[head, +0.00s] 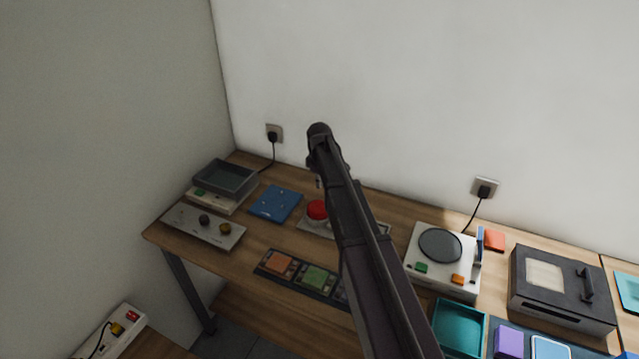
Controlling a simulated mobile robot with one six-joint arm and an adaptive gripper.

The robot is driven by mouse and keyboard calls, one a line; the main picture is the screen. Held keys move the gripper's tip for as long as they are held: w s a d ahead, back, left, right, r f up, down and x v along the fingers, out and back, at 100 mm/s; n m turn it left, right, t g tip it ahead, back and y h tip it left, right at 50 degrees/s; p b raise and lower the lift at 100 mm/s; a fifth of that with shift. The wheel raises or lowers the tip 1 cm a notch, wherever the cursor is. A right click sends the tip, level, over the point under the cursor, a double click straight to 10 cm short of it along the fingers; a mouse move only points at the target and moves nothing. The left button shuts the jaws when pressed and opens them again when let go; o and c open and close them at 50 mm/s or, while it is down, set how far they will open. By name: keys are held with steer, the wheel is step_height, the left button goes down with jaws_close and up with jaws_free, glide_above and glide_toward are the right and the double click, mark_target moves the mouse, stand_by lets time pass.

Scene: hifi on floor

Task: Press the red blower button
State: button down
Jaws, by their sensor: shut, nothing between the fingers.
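A round red button (317,209) stands on a pale base plate (309,230) on the wooden bench, left of the middle in the head view. My dark arm crosses in front and hides part of the plate to the right of the button. The small tip of my gripper (318,183) shows below the arm's far end, just above the button in the picture. Most of the gripper is hidden behind my arm. It is shut and empty. I cannot tell the height between the tip and the button.
A blue plate (276,204), a knob panel (203,226) and a tray-topped scale (225,184) lie left. A dark strip with coloured tiles (301,277) lies in front. A white device with a round dark disc (441,246) and a black box (562,290) stand right.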

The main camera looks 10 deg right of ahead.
mark_target(318, 207)
steer(key=shift+r+p, duration=1.4)
steer(key=shift+r, duration=0.25)
steer(key=shift+s+a+r+p, duration=0.15)
steer(key=shift+a+r+p, duration=0.05)
steer(key=shift+r+p, duration=0.75)
steer(key=shift+f, duration=0.15)
step_height(318, 207, down, 14)
steer(key=b, duration=1.4)
